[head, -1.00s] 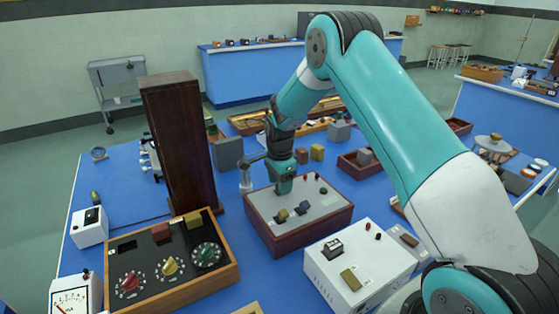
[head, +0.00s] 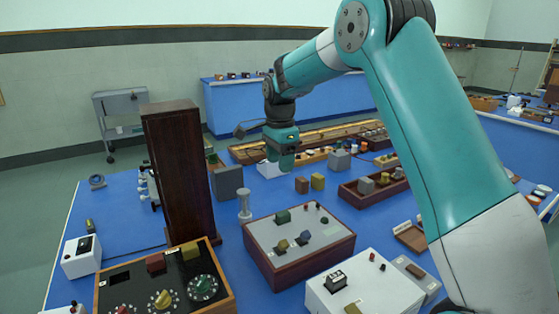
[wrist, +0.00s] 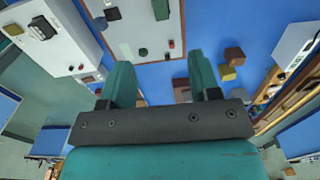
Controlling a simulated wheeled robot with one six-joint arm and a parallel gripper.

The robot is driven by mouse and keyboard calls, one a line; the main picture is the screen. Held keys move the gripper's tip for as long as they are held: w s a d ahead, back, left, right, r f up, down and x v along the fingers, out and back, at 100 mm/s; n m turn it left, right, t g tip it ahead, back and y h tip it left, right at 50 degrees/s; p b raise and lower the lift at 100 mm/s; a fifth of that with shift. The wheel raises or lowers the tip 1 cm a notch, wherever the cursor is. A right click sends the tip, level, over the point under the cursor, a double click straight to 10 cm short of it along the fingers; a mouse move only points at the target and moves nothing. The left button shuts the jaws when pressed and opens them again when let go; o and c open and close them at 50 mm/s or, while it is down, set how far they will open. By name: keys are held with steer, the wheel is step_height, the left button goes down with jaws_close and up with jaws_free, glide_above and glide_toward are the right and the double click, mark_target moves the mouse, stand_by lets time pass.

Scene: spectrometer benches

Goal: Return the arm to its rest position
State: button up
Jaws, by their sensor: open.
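My arm (head: 440,130) reaches in from the right of the head view, with its elbow high. My gripper (head: 283,163) hangs above the bench, behind and above the grey-topped box (head: 300,235) with coloured knobs. In the wrist view my gripper (wrist: 158,80) shows two teal fingers spread apart with nothing between them. A green knob (head: 283,216) stands on the box panel, clear of my gripper. It also shows past the fingertips in the wrist view (wrist: 160,9).
A tall dark wooden cabinet (head: 178,170) stands left of my gripper. A white instrument box (head: 350,285) and a dial box (head: 165,280) are at the front. Small blocks (head: 318,181) and a wooden tray (head: 360,195) lie to the right. Above the bench is open air.

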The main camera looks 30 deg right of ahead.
stand_by(0.4)
steer(key=s+a+r+n+y, duration=0.1)
steer(key=s+a+r+n, duration=0.2)
steer(key=s+a+n, duration=0.45)
steer(key=s+a+r+n+y, duration=0.1)
steer(key=s+a+r+n, duration=0.2)
steer(key=s+a+n, duration=0.45)
steer(key=s+a+n+y, duration=0.1)
steer(key=s+a+n, duration=0.1)
steer(key=s+n, duration=0.3)
steer(key=s+a+f+n+y, duration=0.1)
steer(key=s+n, duration=0.4)
steer(key=s, duration=0.9)
steer(key=shift+s+a+f, duration=0.15)
steer(key=shift+s+a, duration=0.15)
steer(key=shift+a, duration=0.25)
